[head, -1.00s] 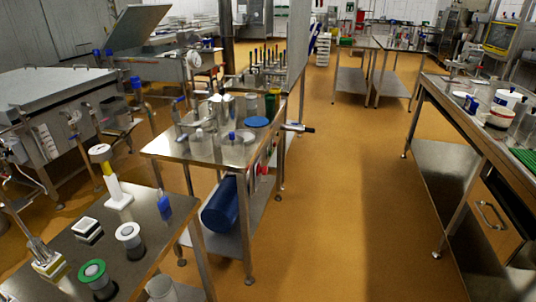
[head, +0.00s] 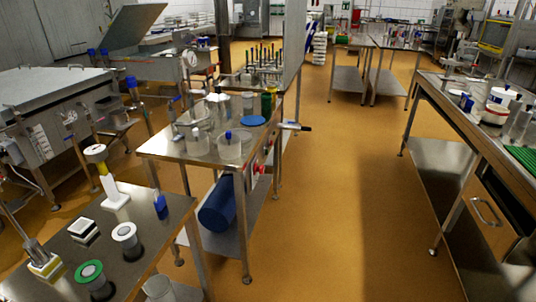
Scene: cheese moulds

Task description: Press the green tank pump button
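I cannot make out a green tank pump button for certain. A large steel tank (head: 55,90) stands at the left, with a lid and pipework on its front. A small panel of pale marks (head: 42,143) is on its front side, too small to read. A white round piece with a green ring (head: 90,270) stands on the near left steel table (head: 160,238); it looks like a mould or cap rather than a button. Neither of my grippers shows.
A middle steel table (head: 172,150) holds clear vessels and a blue disc (head: 252,121); a blue drum (head: 217,204) lies on its lower shelf. A long bench (head: 450,115) stands at the right. The orange floor (head: 345,210) between them is clear.

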